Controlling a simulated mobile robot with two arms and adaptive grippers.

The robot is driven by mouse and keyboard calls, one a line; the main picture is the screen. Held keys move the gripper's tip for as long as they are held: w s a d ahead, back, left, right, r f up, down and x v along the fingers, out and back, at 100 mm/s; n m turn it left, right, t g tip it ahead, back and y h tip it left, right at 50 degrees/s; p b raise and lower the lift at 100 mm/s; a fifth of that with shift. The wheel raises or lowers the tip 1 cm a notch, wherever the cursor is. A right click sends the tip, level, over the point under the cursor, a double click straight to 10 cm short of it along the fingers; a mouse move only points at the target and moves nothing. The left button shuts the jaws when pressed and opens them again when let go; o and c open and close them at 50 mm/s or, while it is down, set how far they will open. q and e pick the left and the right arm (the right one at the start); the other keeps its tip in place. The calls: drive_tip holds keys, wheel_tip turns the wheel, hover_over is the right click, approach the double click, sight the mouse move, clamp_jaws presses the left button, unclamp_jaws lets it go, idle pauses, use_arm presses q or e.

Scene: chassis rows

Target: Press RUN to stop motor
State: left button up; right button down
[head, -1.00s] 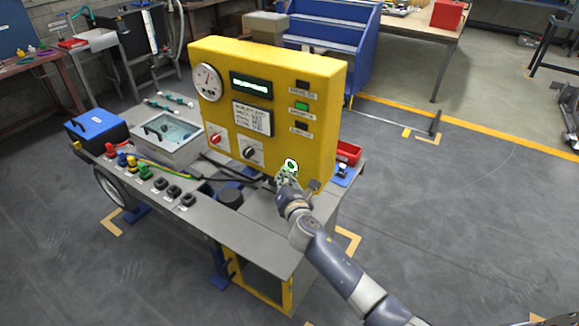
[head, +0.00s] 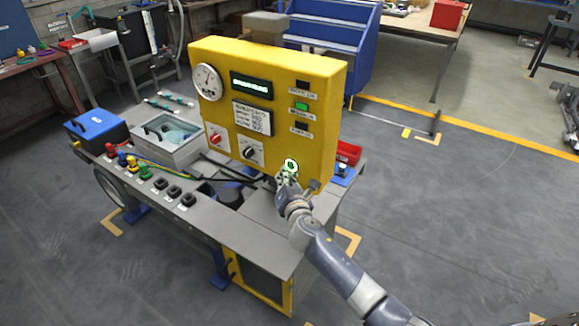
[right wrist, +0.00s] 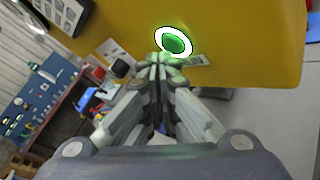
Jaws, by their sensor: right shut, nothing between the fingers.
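The green RUN button (head: 291,166) with a white ring sits low on the right of the yellow panel (head: 320,130). It glows green. It also shows large in the right wrist view (right wrist: 174,43). My right gripper (head: 286,177) is shut and empty, just below and in front of the button. In the right wrist view its closed fingertips (right wrist: 160,62) lie close to the ring's lower left edge; I cannot tell whether they touch. The dial gauge (head: 207,82) and a lit green lamp (head: 302,107) show on the panel. My left gripper is not in view.
A red knob (head: 216,138) and a black knob (head: 249,153) sit left of the button. Colored terminals with cables stand on the grey bench (head: 255,232). A clear-lidded box (head: 168,137) and a red bin (head: 348,153) are nearby. The floor to the right is open.

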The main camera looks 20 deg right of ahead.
drive_tip(key=shift+w+d, duration=0.1)
idle(0.3)
drive_tip(key=shift+w+d, duration=0.15)
drive_tip(key=shift+d, duration=0.15)
drive_tip(key=shift+a, duration=0.1)
drive_tip(key=shift+s+a, duration=0.25)
idle(0.4)
drive_tip(key=s+a, duration=0.3)
drive_tip(key=a, duration=0.1)
drive_tip(key=shift+s+a+p, duration=0.35)
drive_tip(key=shift+a+p, duration=0.05)
drive_tip(key=shift+p, duration=0.05)
